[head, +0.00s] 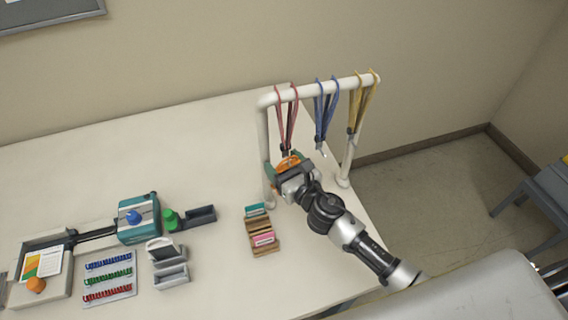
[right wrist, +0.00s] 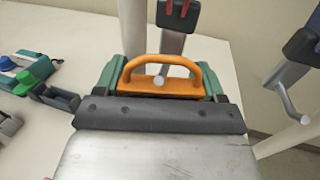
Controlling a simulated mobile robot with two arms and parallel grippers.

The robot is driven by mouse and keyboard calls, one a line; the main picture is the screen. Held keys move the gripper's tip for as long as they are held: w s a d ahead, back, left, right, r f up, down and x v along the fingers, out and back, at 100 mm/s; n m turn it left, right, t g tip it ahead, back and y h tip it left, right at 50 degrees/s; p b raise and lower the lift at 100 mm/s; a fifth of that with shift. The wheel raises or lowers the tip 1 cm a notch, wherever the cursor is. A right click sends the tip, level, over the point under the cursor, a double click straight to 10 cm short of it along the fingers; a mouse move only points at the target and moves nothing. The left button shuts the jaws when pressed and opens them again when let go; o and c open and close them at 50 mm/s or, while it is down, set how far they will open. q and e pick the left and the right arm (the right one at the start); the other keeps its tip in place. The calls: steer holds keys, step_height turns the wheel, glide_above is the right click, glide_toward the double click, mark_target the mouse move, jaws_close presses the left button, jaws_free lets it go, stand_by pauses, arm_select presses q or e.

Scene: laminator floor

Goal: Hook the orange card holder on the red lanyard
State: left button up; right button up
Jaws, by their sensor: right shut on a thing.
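The red lanyard (head: 292,120) hangs at the left of a white rack, above my right gripper (head: 288,168). My right gripper is shut on the orange card holder (head: 289,162). In the right wrist view the holder's orange loop (right wrist: 128,74) stands up between the green fingers (right wrist: 163,80). The red lanyard's black clip (right wrist: 178,14) and grey metal hook (right wrist: 172,46) hang at the loop, and the hook's tip shows within the loop's opening. I cannot tell for certain whether the loop rests on the hook. My left gripper is not in view.
The white rack (head: 320,88) also carries a blue lanyard (head: 327,110) and a yellow lanyard (head: 361,100) to the right. A wooden card rack (head: 262,247), a teal device (head: 139,220) and a comb tray (head: 108,278) stand on the white table (head: 205,130).

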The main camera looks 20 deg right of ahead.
steer(key=o, duration=1)
steer(key=shift+s+d+f, duration=0.15)
steer(key=shift+s, duration=0.35)
steer(key=b+v, duration=0.3)
steer(key=v, duration=0.6)
steer(key=shift+s+d, duration=0.1)
steer(key=shift+s, duration=0.3)
